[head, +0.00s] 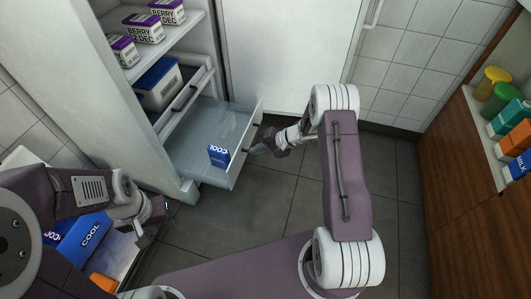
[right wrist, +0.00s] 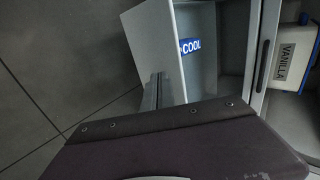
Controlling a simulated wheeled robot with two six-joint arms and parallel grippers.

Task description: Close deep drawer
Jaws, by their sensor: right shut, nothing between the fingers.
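The deep drawer (head: 205,135) at the bottom of the white cabinet is pulled out, and its front panel (head: 245,150) faces right. A small blue carton (head: 219,156) stands inside it; the carton also shows in the right wrist view, marked COOL (right wrist: 189,46). My right gripper (head: 262,146) is shut and empty, close to the outer side of the drawer front; I cannot tell whether it touches. In the right wrist view the drawer front (right wrist: 150,45) is right beyond the gripper. My left gripper (head: 157,210) is at lower left, away from the drawer; its fingers are unclear.
A shallower drawer with a blue-lidded tub (head: 160,83) is above, also partly out. Berry cartons (head: 143,28) stand on the shelf. A blue COOL box (head: 84,242) lies at lower left. A wooden counter (head: 455,160) with cartons is at right. Floor between is clear.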

